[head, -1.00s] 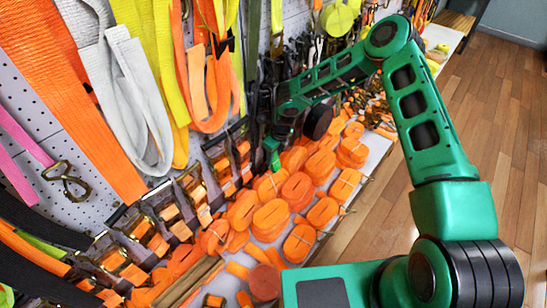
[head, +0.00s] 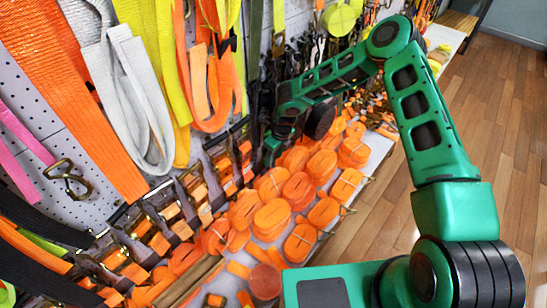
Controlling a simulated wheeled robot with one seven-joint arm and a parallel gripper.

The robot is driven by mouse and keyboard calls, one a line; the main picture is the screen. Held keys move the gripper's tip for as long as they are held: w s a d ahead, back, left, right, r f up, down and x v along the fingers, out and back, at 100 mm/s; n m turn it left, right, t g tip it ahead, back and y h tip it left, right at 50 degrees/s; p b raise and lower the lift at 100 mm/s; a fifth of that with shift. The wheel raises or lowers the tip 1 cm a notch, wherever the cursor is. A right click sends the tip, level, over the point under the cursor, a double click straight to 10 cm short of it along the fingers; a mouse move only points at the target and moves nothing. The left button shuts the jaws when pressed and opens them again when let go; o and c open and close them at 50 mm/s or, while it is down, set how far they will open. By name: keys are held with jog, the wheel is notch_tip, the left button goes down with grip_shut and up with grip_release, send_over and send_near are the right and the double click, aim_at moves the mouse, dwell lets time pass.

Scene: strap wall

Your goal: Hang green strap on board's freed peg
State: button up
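My gripper (head: 270,149) is low beside the strap wall, close to dark hanging straps and above the near orange rolls. It is small and partly hidden by my wrist, so I cannot tell if its fingers are open or shut, or if it holds anything. A dark green strap (head: 254,45) hangs on the pegboard (head: 100,207) above and left of my gripper. A lime-green strap (head: 42,246) shows partly at the lower left, among black straps. I cannot make out a bare peg; hanging straps cover much of the board.
Orange (head: 75,80), grey (head: 140,100) and yellow straps hang at the left. Several orange strap rolls (head: 271,220) and buckled straps crowd the shelf below my arm. A yellow-green roll (head: 338,18) hangs farther back. The wooden floor (head: 480,140) at the right is clear.

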notch_tip(320, 180, up, 10)
jog(key=s+d+r, duration=0.1)
jog(key=d, duration=0.1)
jog(key=s+d+r+n+h, duration=0.1)
jog(key=s+d+r+n, duration=0.35)
jog(key=d+r, duration=0.35)
jog(key=s+d+r+n+g+h, duration=0.1)
jog(key=s+d+r+n+h, duration=0.15)
jog(key=s+d+r, duration=0.55)
jog(key=s+d+r+n+h, duration=0.15)
jog(key=d+r+n, duration=0.3)
jog(key=d, duration=0.65)
jog(key=s+d+r+n+y, duration=0.1)
jog(key=s+d+r+n, duration=0.2)
jog(key=s, duration=0.4)
jog(key=s+d+r+n, duration=0.1)
jog(key=s+d+r, duration=0.2)
jog(key=s+r, duration=0.35)
jog(key=s+n+y, duration=0.2)
jog(key=s+n, duration=0.3)
jog(key=s, duration=1.1)
jog(key=shift+s+g+y, duration=0.25)
jog(key=shift+g+y, duration=0.05)
jog(key=shift+a, duration=0.1)
